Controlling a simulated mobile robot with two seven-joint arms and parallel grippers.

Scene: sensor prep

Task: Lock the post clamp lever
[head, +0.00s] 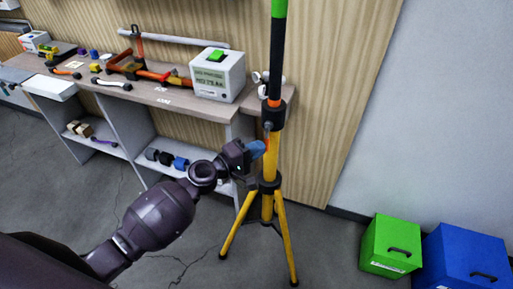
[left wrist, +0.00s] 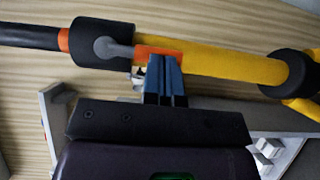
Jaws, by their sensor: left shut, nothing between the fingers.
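A yellow tripod post (head: 270,173) stands upright on spread legs, with a black clamp collar (head: 272,113) around it. The collar also shows in the left wrist view (left wrist: 100,43), with a grey pivot (left wrist: 120,49) and an orange clamp lever (left wrist: 158,52). The lever appears to run along the yellow post, away from the collar. My left gripper (head: 257,148) is shut and empty, its blue fingers beside the post just below the collar. In the left wrist view the fingertips (left wrist: 163,60) overlap the lever's edge; I cannot tell whether they touch it. My right gripper is not in view.
A workbench (head: 130,92) with tools and a white box with a green top (head: 218,76) stands behind, at left. A green bin (head: 390,246) and a blue bin (head: 465,258) stand on the floor at right. Open floor lies between post and bins.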

